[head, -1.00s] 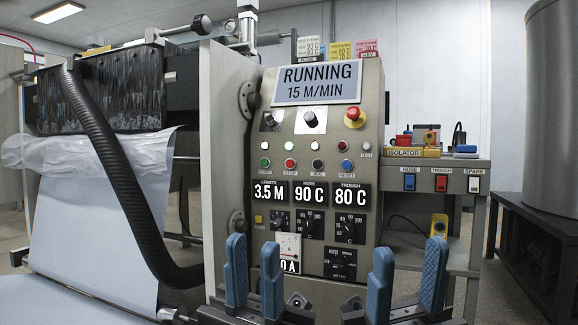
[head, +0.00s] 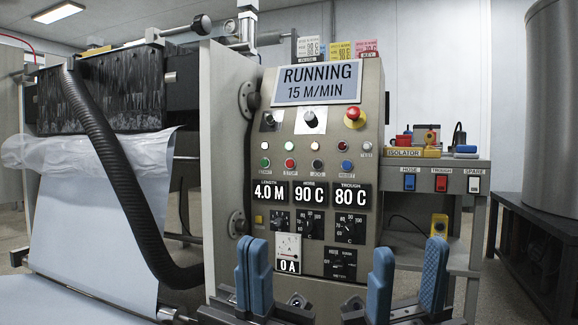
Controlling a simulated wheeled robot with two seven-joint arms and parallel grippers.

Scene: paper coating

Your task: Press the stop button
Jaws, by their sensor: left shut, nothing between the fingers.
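The control panel (head: 270,205) stands in front of me, and its display (head: 318,82) reads RUNNING 15 M/MIN. The red stop button (head: 290,163) sits in the lower button row, between a green button (head: 265,163) and a dark one (head: 316,163). My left gripper (head: 253,245) is shut and empty, low in front of the panel, below and left of the stop button and apart from it. My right gripper (head: 411,248) is open and empty at the lower right of the panel.
A red mushroom knob (head: 355,116) is at the panel's upper right. Readouts show 4.0 M, 90 C and 80 C. A black hose (head: 110,170) and white paper web (head: 85,230) are on the left. A side bench (head: 435,178) with isolator switches stands right.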

